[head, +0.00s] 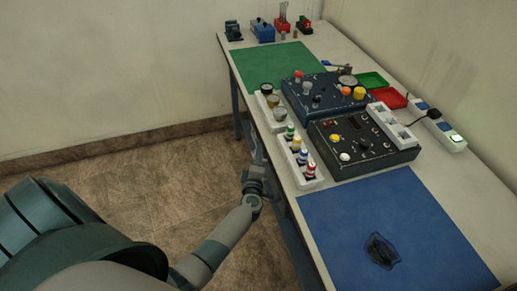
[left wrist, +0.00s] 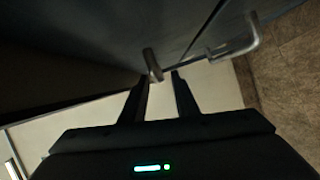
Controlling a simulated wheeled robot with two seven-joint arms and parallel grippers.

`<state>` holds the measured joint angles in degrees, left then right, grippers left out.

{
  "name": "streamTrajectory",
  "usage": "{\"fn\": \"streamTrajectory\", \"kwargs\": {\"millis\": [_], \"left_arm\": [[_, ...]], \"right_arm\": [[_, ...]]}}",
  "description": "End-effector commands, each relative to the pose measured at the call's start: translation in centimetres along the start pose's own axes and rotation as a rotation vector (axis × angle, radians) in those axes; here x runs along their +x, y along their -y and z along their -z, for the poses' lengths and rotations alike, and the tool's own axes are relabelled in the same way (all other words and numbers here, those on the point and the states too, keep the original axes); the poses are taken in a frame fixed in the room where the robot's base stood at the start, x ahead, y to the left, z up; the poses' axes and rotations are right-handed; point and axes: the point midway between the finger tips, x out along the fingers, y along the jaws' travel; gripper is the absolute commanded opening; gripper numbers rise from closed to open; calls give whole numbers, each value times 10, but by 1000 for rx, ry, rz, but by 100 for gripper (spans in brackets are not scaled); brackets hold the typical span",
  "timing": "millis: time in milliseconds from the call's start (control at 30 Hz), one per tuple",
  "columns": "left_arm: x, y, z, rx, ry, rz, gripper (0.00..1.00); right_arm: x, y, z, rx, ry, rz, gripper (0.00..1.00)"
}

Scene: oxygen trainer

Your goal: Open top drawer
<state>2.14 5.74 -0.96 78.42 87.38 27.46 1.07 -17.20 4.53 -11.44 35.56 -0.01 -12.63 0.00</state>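My left gripper (head: 254,172) is beside the left side of the long table, below the tabletop edge. In the left wrist view its two dark fingers (left wrist: 161,78) are apart. A metal bar handle (left wrist: 152,64) on a dark drawer front (left wrist: 110,40) lies at the fingertips, close to the left finger; I cannot tell whether they touch. A second bent metal handle (left wrist: 245,42) is further right. The drawer fronts are mostly hidden under the tabletop in the head view, and I cannot tell how far any drawer stands out. My right gripper is not in view.
The table carries a blue mat (head: 345,215), a green mat (head: 270,70), dark control boxes (head: 365,140), a white rack with coloured-top bottles (head: 290,160) and a power strip (head: 450,142). The tiled floor (head: 160,180) left of the table is clear.

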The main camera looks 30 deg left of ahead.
Motion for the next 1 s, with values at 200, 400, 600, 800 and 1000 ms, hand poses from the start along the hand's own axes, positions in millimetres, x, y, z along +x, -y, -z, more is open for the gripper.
{"fn": "streamTrajectory", "kwargs": {"millis": [200,400,600,800,1000], "left_arm": [[24,0,0,1,0,0,28],[31,0,0,0,0,0,28],[31,0,0,0,0,0,28],[30,0,0,0,0,0,0],[30,0,0,0,0,0,0]], "right_arm": [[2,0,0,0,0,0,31],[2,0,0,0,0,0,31],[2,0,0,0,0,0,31],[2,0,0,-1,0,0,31],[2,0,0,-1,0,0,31]]}}
